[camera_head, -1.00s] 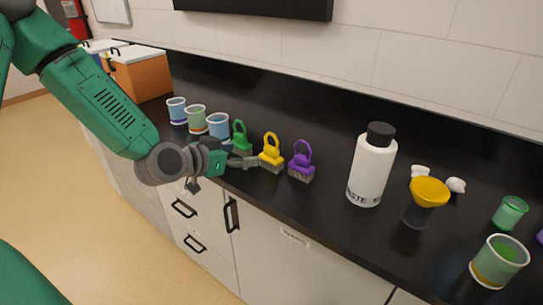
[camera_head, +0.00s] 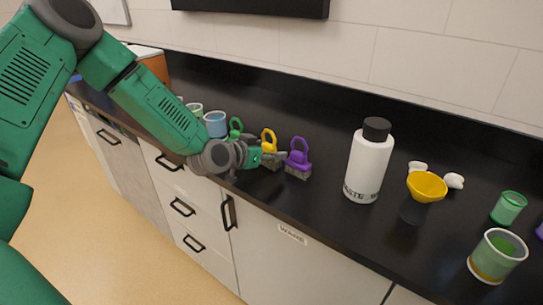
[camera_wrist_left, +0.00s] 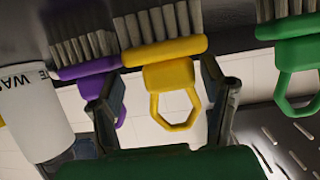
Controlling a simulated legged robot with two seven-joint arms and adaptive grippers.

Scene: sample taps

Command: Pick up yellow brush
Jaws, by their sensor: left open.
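The yellow brush (camera_head: 269,136) stands on the black counter between the green brush (camera_head: 235,127) and the purple brush (camera_head: 298,158). My left gripper (camera_head: 278,159) is at the yellow brush and hides its lower part in the head view. In the left wrist view, which looks upside down, the yellow brush (camera_wrist_left: 170,78) has a loop handle and grey bristles. My left gripper (camera_wrist_left: 164,82) is open there, with one finger on each side of the yellow handle. The left finger overlaps the purple brush (camera_wrist_left: 90,72). Contact cannot be told. My right gripper is not in view.
A white bottle (camera_head: 368,165) and a yellow funnel (camera_head: 427,186) stand to the right of the brushes. The counter behind the brushes is clear.

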